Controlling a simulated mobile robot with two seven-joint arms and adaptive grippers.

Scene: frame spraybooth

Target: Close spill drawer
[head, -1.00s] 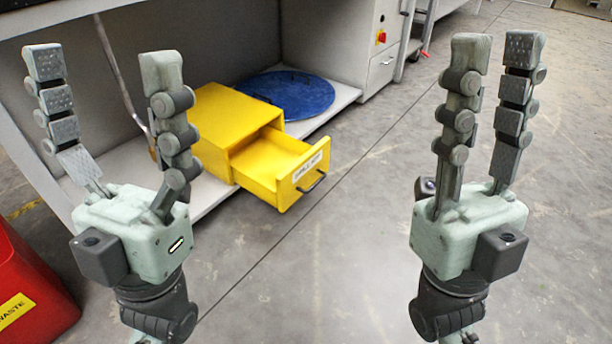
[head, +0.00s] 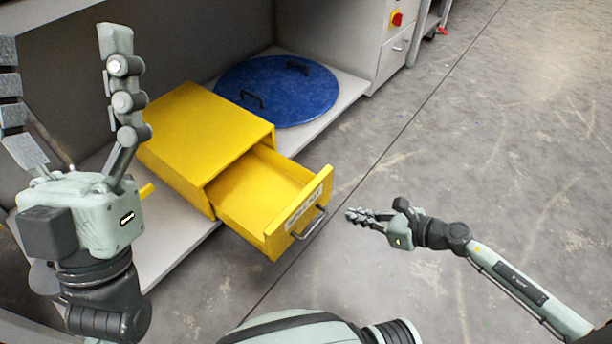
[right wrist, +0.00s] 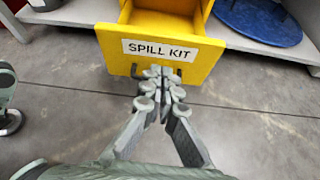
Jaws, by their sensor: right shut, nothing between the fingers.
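The yellow spill drawer (head: 262,200) stands pulled out of its yellow cabinet (head: 190,135), which sits on a low grey shelf. Its front carries a "SPILL KIT" label and a dark handle (head: 308,223). The right wrist view shows the drawer front (right wrist: 115,53) straight ahead. My right gripper (head: 350,214) is shut and empty, a little in front of the drawer front; in the right wrist view its fingertips (right wrist: 163,72) overlap the handle, and I cannot tell whether they touch it. My left gripper (head: 62,50) is open at the left, fingers up and apart, away from the drawer.
A blue round lid (head: 280,92) with handles lies on the shelf (head: 348,88) behind the cabinet. A grey unit with a red switch (head: 397,18) stands at the back. The concrete floor (head: 480,150) to the right is clear.

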